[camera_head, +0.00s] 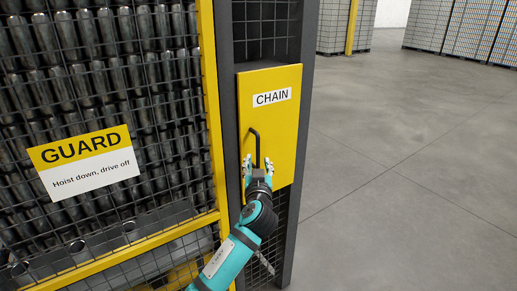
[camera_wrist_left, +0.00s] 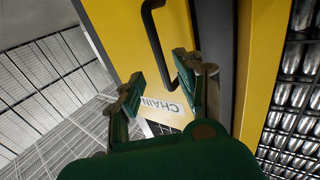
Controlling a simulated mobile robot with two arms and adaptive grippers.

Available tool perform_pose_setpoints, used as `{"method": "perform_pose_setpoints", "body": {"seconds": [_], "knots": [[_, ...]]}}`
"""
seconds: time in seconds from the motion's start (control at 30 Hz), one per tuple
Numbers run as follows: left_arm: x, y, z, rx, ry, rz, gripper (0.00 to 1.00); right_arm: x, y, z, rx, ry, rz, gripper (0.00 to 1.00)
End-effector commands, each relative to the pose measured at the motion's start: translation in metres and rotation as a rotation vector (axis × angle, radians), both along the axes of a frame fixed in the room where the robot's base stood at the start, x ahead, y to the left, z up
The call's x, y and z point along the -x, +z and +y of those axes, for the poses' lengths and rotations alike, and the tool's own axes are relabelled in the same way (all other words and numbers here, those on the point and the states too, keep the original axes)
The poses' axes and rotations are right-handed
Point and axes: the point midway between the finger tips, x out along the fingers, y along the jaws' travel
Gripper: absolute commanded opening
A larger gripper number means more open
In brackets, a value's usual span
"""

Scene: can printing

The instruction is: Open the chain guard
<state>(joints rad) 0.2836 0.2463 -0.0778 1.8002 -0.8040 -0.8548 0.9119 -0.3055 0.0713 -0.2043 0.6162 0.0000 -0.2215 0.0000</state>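The chain guard (camera_head: 285,120) is a yellow panel marked CHAIN on a dark post, and it looks closed. It also shows in the left wrist view (camera_wrist_left: 112,28). Its black bar handle (camera_head: 254,145) stands upright on the panel's left part; in the left wrist view the handle (camera_wrist_left: 149,28) lies ahead of and between the fingers. My left gripper (camera_head: 257,165) is open at the handle's lower end, with a finger to either side. In the left wrist view the gripper (camera_wrist_left: 158,74) shows a clear gap between its fingertips; I cannot tell whether it touches the handle. My right gripper is out of view.
A mesh fence with a yellow frame (camera_head: 212,110) stands left of the post, with rows of cans behind it. A GUARD sign (camera_head: 83,163) hangs on the mesh. Grey floor (camera_head: 400,190) to the right is free. Pallets of cans (camera_head: 465,35) stand at the back.

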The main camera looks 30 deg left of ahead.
Motion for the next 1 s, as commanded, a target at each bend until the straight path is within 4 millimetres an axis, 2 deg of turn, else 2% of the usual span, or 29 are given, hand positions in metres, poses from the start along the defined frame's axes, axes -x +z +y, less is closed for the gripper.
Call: {"method": "perform_pose_setpoints", "body": {"seconds": [0.1,0.33,0.5,0.77,0.8,1.0], "knots": [[-0.022,0.003,0.015,-0.002,0.001,0.001,0.36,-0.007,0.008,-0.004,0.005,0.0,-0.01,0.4],[-0.052,0.001,0.035,-0.002,0.001,0.0,0.36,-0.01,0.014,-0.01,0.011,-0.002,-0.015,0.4],[-0.061,0.0,0.041,-0.001,-0.001,0.001,0.36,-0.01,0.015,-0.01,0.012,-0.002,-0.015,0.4],[-0.062,-0.001,0.042,0.0,-0.001,0.0,0.36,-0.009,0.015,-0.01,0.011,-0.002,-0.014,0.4],[-0.062,-0.001,0.042,0.0,-0.001,0.0,0.35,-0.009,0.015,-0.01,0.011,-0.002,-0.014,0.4],[-0.062,-0.001,0.041,0.001,-0.001,0.001,0.09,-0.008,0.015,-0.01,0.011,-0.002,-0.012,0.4]]}}
